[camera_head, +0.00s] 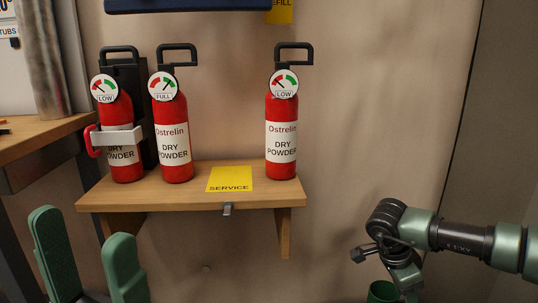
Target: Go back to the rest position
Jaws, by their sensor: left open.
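My left gripper (84,240) is at the lower left, its two green fingers spread apart with nothing between them. It shows in front of and below the wooden shelf (150,198), apart from the extinguishers.
A yellow SERVICE label (230,179) lies on the shelf, with bare wood around it. A wooden bench (40,135) juts in at the left. A dark blue edge (190,5) and a yellow REFILL label (280,10) are above. The wall between shelf and right arm is clear.

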